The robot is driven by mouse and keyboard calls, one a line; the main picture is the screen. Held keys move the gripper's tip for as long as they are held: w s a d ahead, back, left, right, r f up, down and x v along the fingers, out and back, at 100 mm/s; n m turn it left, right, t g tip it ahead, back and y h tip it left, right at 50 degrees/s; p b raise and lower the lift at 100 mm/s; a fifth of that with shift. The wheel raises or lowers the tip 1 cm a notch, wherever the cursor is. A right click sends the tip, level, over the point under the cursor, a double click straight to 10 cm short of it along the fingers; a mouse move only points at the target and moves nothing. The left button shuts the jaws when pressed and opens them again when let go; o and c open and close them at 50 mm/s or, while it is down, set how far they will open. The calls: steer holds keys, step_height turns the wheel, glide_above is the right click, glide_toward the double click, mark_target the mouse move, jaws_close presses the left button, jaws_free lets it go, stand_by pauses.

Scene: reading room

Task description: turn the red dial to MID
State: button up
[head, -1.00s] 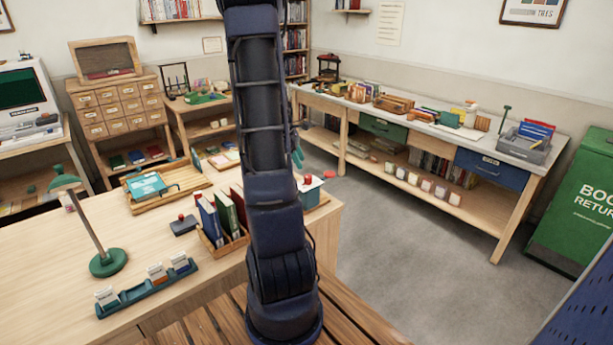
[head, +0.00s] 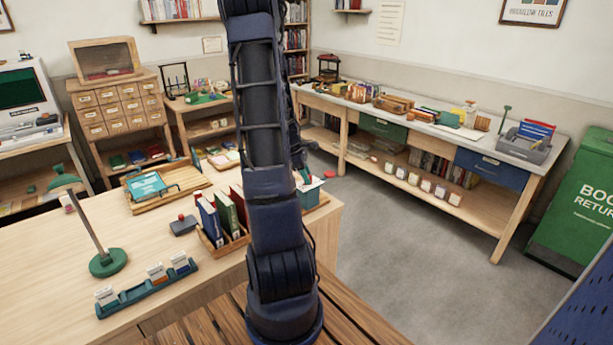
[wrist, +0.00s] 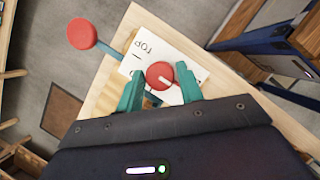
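The red dial (wrist: 160,74) is a round knob with a pale pointer line, set on a white card (wrist: 146,44) that reads TOP upside down in the wrist view. The pointer line slants toward the lower right there. I see no MID label; part of the card is hidden by my fingers. My gripper (wrist: 160,80) has its two teal fingers on either side of the dial, with the dial between them and small gaps showing. In the head view my arm hides most of this spot.
A second red disc (wrist: 82,33) on a teal stem stands beside the card at its upper left. Open floor (head: 400,240) lies to the right.

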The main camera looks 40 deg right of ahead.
steer(key=c, duration=0.5)
steer(key=shift+c, duration=0.2)
steer(key=shift+m, duration=0.3)
steer(key=m+g+y, duration=0.1)
steer(key=m, duration=0.2)
steer(key=shift+d+m, duration=0.1)
steer(key=shift+m, duration=0.2)
steer(key=m+y, duration=0.1)
steer(key=m, duration=0.2)
steer(key=shift+d+m+y, duration=0.1)
steer(key=shift+m+y, duration=0.2)
steer(key=shift+y, duration=0.1)
steer(key=m+y, duration=0.1)
steer(key=m, duration=0.1)
steer(key=m+y, duration=0.1)
steer(key=m, duration=0.2)
steer(key=shift+d+m, duration=0.15)
steer(key=shift+m, duration=0.15)
steer(key=shift+d+m+t+y, duration=0.15)
steer(key=shift+m+y, duration=0.25)
steer(key=shift+m, duration=0.7)
steer(key=shift+a+m+t+y, duration=0.1)
steer(key=shift+m+t+y, duration=0.25)
steer(key=shift+m, duration=0.75)
